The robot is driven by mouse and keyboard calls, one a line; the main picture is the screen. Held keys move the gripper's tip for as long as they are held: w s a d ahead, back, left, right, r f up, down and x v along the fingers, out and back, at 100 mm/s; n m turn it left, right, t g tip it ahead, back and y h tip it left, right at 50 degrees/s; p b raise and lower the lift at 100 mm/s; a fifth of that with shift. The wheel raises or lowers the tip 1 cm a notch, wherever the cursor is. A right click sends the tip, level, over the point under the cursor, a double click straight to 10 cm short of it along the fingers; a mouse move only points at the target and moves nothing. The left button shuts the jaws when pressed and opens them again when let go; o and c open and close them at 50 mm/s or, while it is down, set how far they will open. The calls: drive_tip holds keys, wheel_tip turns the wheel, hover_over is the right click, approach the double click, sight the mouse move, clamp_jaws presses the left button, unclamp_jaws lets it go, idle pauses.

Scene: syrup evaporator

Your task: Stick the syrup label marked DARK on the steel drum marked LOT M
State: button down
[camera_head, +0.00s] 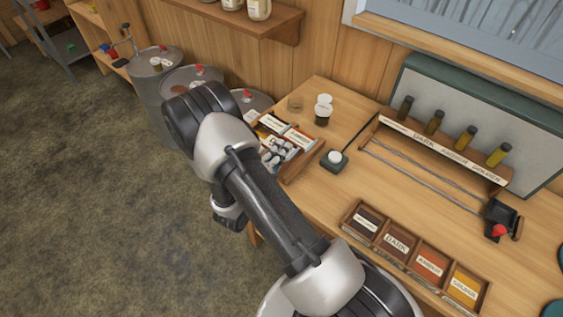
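A wooden tray (415,253) with a row of label compartments lies on the bench at the lower right. The label marked DARK (396,244) is in its second compartment from the left, on a reddish-brown backing. Several steel drums stand on the floor left of the bench: a far one (152,68), a middle one (184,83) and a near one (255,101) partly hidden by my arm. I cannot read any LOT mark on them. My arm bends over the bench's left edge. My gripper cannot be made out; its fingers are hidden or out of frame.
A rack with several sample bottles (434,122) stands at the bench's back. A box of small items (287,140), a white-capped jar (323,110) and a small dark device (334,160) sit near the left edge. A shelf (245,20) hangs above. Floor at left is clear.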

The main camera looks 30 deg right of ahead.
sight(282, 166)
drive_tip(key=shift+f+b, duration=0.45)
drive_tip(key=shift+f, duration=1.85)
drive_tip(key=shift+f, duration=0.1)
drive_tip(key=shift+f, duration=0.15)
drive_tip(key=c, duration=1.8)
unclamp_jaws()
